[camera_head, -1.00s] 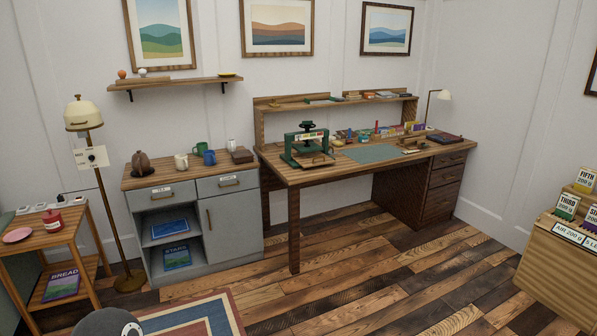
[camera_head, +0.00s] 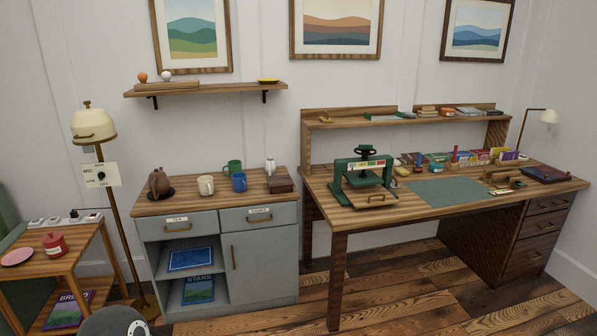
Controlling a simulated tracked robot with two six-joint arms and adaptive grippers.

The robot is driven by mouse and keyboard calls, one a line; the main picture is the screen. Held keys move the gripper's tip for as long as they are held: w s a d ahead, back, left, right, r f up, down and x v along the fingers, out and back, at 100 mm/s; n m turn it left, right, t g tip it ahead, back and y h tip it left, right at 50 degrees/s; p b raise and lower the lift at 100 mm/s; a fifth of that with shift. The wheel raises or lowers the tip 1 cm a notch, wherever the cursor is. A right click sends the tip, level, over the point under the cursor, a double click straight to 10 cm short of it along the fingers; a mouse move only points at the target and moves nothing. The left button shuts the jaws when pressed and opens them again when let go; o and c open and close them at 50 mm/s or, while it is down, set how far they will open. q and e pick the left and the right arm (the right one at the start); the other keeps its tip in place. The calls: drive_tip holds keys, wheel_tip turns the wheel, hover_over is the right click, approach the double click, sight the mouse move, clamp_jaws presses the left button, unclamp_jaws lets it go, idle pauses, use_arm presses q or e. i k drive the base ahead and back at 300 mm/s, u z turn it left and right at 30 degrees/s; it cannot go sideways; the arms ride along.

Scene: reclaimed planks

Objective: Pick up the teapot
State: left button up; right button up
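The teapot looks to be the brown rounded vessel (camera_head: 159,182) on the left end of the grey cabinet's wooden top (camera_head: 205,207). It stands upright on a dark round mat or plate (camera_head: 158,196). Its handle and spout are too small to make out clearly.
A cream mug (camera_head: 206,185), a green mug (camera_head: 232,167) and a blue mug (camera_head: 239,182) stand right of the teapot. A floor lamp (camera_head: 93,124) and a side table (camera_head: 62,260) are at left. A desk (camera_head: 400,206) with a green press (camera_head: 362,170) is at right. Floor shows in front.

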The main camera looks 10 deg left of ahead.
sight(159, 184)
drive_tip(key=u, duration=0.2)
drive_tip(key=i, duration=1.4)
drive_tip(key=u, duration=0.6)
drive_tip(key=i, duration=1.1)
drive_tip(key=u, duration=0.35)
